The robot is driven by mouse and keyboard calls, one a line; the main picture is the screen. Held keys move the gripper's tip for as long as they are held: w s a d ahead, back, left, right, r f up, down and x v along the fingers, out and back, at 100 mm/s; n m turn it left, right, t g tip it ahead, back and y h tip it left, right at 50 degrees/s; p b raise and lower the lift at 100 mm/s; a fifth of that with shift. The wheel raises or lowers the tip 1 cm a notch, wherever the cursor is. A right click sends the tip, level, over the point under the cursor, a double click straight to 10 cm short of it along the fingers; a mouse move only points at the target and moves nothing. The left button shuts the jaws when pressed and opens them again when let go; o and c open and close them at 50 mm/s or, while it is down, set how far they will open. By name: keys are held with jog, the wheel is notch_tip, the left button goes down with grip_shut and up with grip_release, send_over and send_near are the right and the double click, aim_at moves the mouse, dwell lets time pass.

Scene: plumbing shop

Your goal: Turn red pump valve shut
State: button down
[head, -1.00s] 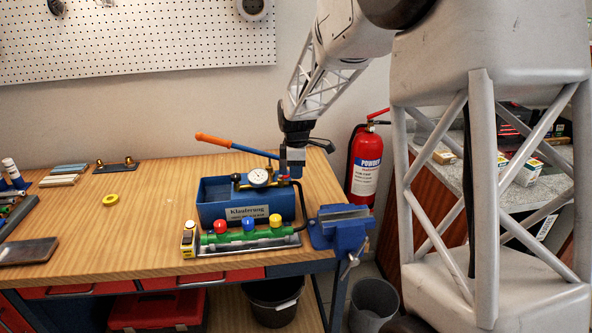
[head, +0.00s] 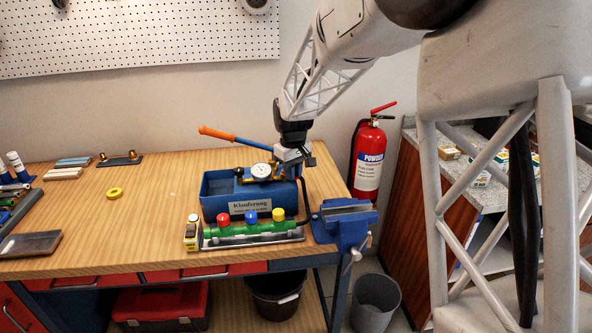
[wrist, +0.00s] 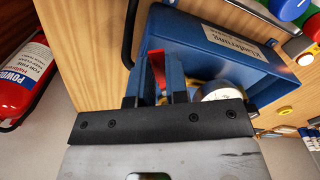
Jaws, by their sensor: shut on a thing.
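The blue test pump (head: 236,187) stands on the wooden bench, with a labelled front, a round gauge (head: 262,171) and an orange-tipped lever (head: 215,134). My gripper (head: 290,174) is at the right end of the pump, beside the gauge, pointing down. In the wrist view its two fingers (wrist: 159,76) are closed around the red valve handle (wrist: 158,70), which shows as a narrow red strip between them. The gauge (wrist: 222,91) lies just right of the fingers there. In the head view my gripper hides the red valve. The rest of the valve is hidden by the fingers.
A green manifold (head: 237,230) with red, blue and yellow knobs lies in front of the pump. A blue vise (head: 344,222) is at the bench's right edge, and a dark hose runs close by. A red fire extinguisher (head: 368,160) stands behind. The bench's left middle is mostly clear.

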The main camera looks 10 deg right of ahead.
jog(key=m, duration=0.1)
jog(key=a+m, duration=0.1)
jog(key=m, duration=0.1)
jog(key=a+m, duration=0.1)
jog(key=m, duration=0.1)
jog(key=shift+s+a, duration=0.1)
jog(key=shift+s, duration=0.2)
jog(key=shift+m, duration=0.3)
jog(key=c, duration=1.1)
grip_release()
jog(key=shift+r, duration=0.15)
jog(key=shift+r, duration=3.8)
jog(key=shift+s, duration=0.1)
